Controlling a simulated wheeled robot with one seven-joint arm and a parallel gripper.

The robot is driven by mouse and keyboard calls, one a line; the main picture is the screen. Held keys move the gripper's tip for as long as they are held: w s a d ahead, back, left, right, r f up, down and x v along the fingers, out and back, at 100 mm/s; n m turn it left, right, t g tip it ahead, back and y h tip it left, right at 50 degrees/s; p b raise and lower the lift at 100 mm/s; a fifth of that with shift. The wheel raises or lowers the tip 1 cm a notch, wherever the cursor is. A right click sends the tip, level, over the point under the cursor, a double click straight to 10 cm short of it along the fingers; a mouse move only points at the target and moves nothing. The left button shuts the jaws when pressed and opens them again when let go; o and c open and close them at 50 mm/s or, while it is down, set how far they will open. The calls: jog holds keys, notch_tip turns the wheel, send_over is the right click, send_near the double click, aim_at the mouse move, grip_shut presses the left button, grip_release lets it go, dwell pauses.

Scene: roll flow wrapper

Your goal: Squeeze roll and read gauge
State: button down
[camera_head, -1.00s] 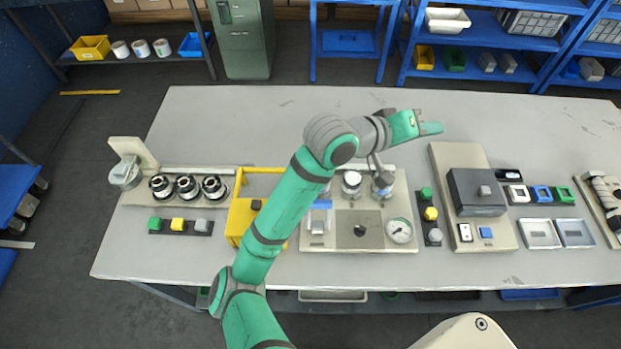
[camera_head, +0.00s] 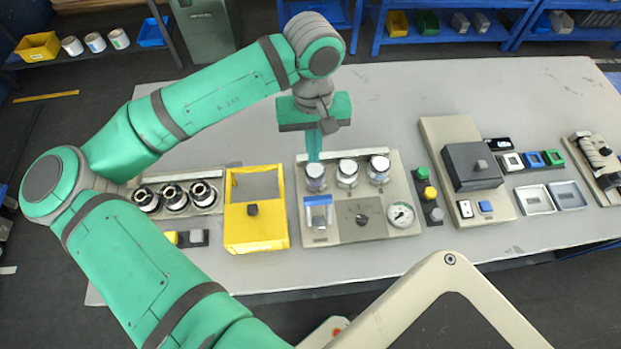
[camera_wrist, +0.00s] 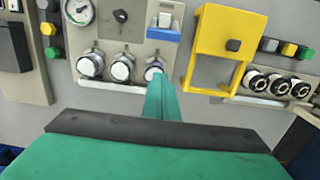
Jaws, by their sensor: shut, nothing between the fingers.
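A beige panel (camera_head: 390,225) in the middle of the table carries a round dial gauge (camera_head: 401,214), a dark knob (camera_head: 361,219) and a blue-and-clear piece (camera_head: 318,212). Three silver, white-topped cylinders stand along its far edge: left (camera_head: 316,178), middle (camera_head: 347,174) and right (camera_head: 379,169). My gripper (camera_head: 314,157) points down, shut and empty, its tip at or just above the left cylinder; contact cannot be told. In the wrist view the shut fingers (camera_wrist: 160,78) overlap that cylinder (camera_wrist: 154,68). The gauge (camera_wrist: 78,12) is partly cut off there, its reading too small to tell.
A yellow guard frame (camera_head: 256,235) stands left of the panel, with several black-and-silver rollers (camera_head: 174,197) beyond it. A strip of coloured buttons (camera_head: 429,194) and a grey-topped unit (camera_head: 473,167) are to the right. The far table is clear.

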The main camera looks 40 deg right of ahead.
jog(key=shift+f, duration=0.1)
dwell(0.3)
jog(key=f, duration=0.9)
jog(key=shift+s+a+f, duration=0.15)
jog(key=shift+s+f, duration=0.05)
jog(key=shift+s+a+f, duration=0.1)
jog(key=shift+s+a, duration=0.1)
jog(key=shift+s+a+r, duration=0.35)
jog(key=shift+s+a, duration=0.05)
jog(key=shift+s, duration=0.3)
jog(key=shift+s+a+r, duration=0.3)
jog(key=shift+s+a, duration=0.1)
jog(key=shift+s, duration=0.25)
